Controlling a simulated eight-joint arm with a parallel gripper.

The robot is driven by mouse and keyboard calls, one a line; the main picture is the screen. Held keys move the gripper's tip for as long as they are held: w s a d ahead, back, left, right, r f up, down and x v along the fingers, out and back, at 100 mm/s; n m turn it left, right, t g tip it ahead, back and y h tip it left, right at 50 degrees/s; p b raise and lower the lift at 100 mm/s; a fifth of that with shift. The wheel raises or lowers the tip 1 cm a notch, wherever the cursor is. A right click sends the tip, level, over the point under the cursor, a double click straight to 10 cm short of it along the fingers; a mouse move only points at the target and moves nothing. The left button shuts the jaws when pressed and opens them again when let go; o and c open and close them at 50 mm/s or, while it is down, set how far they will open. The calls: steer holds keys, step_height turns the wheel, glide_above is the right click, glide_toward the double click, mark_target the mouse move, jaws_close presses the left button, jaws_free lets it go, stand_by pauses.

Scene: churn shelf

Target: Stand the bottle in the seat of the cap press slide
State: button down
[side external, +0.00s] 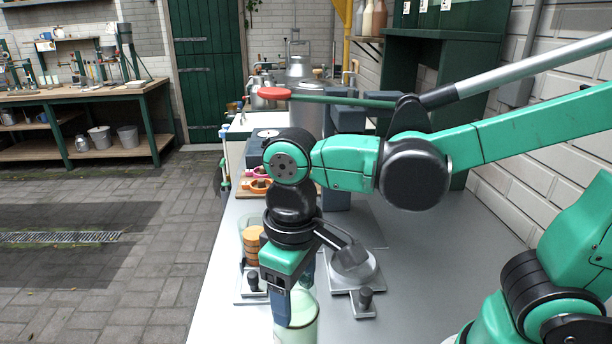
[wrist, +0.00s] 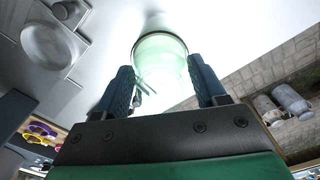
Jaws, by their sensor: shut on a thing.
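The bottle (side external: 304,330) is pale green, translucent glass. In the side view it is at the bottom centre, partly hidden by my gripper and cut by the frame edge. My gripper (side external: 291,306) points down and is shut on it. In the wrist view the bottle (wrist: 160,60) sits between the two dark fingers of my gripper (wrist: 163,88). A grey metal plate with a round raised part (side external: 352,264) and a dark knob, seemingly the cap press slide, lies behind and right of the bottle. The round part also shows in the wrist view (wrist: 50,46). The bottle is apart from it.
A clear container with orange discs (side external: 252,246) stands left of my gripper, by a second knobbed plate (side external: 250,288). A lever with a red end (side external: 273,93) crosses above, behind my arm. The bench (side external: 430,270) is clear to the right of the plate.

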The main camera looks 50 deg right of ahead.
steer(key=shift+w+d, duration=0.1)
steer(key=w+d+r+m, duration=0.1)
steer(key=d+m, duration=0.2)
steer(key=d, duration=0.6)
steer(key=w+d+r+m, duration=0.1)
steer(key=w+d+m, duration=0.1)
steer(key=d, duration=0.8)
steer(key=shift+w+m, duration=0.2)
steer(key=shift+m, duration=0.7)
steer(key=shift+f, duration=0.15)
steer(key=shift+f, duration=0.6)
steer(key=shift+f, duration=0.4)
